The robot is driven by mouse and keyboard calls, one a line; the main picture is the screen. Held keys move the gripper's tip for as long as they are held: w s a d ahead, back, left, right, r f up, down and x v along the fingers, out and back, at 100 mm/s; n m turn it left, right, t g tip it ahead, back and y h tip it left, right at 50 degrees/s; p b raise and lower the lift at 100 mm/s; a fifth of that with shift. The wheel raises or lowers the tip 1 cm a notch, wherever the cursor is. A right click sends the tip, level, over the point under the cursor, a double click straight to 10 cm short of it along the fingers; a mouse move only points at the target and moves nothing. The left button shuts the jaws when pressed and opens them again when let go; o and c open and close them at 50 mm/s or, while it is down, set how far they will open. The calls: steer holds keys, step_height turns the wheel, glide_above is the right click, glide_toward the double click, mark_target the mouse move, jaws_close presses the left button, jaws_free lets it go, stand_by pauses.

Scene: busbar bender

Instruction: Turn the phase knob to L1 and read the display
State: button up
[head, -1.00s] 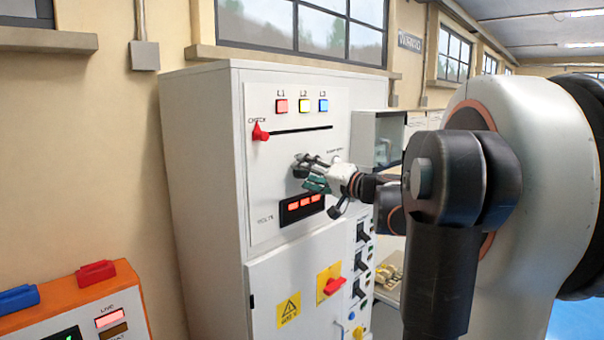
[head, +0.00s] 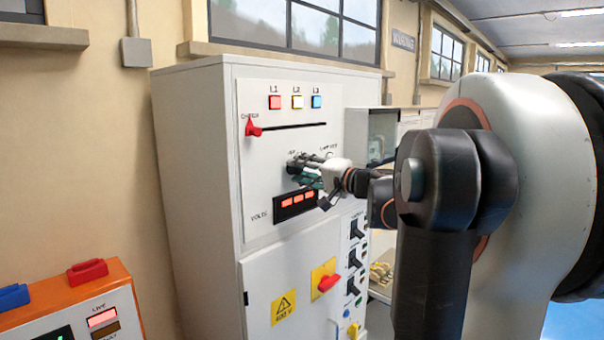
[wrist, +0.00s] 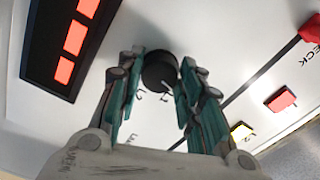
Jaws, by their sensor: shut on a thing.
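The phase knob is a round black knob (wrist: 160,72) on the white panel. In the wrist view it sits between the two green-padded fingers of my gripper (wrist: 162,82), which is shut on it. The L1 lamp (head: 274,102) is red.
The L2 lamp (head: 297,102) and blue L3 lamp (head: 316,101) sit beside L1. A red slider handle (head: 253,128) stands at the left of its slot. An orange case (head: 122,280) is at lower left.

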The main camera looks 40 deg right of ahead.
steer(key=m+b, duration=0.1)
steer(key=m, duration=0.5)
steer(key=shift+b, duration=0.4)
steer(key=shift+m, duration=0.3)
steer(key=o, duration=1.1)
steer(key=shift+c, duration=0.2)
steer(key=shift+r, duration=0.1)
